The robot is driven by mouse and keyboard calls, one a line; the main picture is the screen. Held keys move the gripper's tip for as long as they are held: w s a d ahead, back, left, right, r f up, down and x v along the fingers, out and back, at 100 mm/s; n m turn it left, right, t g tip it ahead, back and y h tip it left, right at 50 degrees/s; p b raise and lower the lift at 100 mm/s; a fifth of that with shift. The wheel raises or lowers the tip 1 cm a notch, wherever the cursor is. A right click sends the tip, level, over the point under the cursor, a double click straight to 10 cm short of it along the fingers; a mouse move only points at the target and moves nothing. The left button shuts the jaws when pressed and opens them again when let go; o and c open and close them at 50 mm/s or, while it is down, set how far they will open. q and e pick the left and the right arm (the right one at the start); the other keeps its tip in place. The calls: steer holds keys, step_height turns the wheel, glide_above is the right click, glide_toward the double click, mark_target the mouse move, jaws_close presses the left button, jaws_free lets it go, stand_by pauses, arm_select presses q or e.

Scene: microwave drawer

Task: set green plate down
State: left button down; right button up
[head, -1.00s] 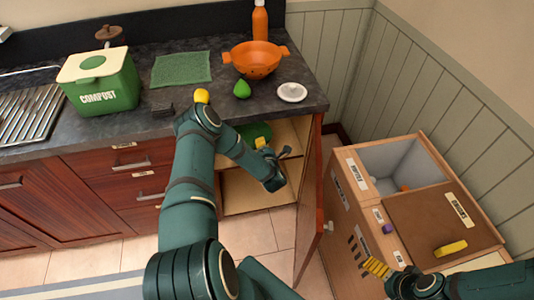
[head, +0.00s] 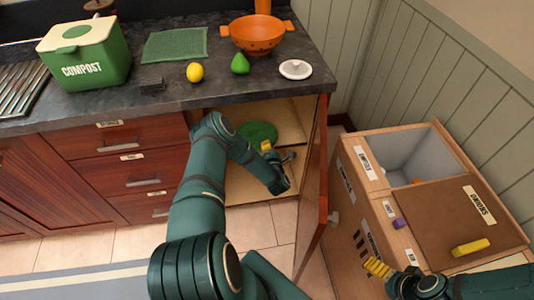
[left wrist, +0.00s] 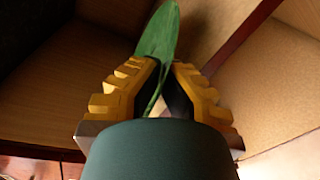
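A green plate (head: 259,131) is inside the open cabinet under the counter, by its upper shelf (head: 287,136). My left gripper (head: 268,149) is at the plate's near edge. In the left wrist view the left gripper's yellow fingers (left wrist: 160,75) close on both sides of the plate's rim (left wrist: 159,35), which looks tilted in that view. I cannot tell whether the plate touches the shelf. My right gripper (head: 378,267) is low at the right, beside the wooden bin; whether it is open or shut does not show clearly.
The open cabinet door (head: 315,180) stands just right of my left gripper. The wooden bin unit (head: 375,195) is further right.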

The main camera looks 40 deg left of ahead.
arm_select(q)
steer(key=shift+f+b, duration=0.55)
steer(key=shift+f, duration=1.15)
steer(key=shift+f, duration=0.15)
steer(key=c, duration=1.1)
jaws_free()
steer(key=shift+c, duration=0.2)
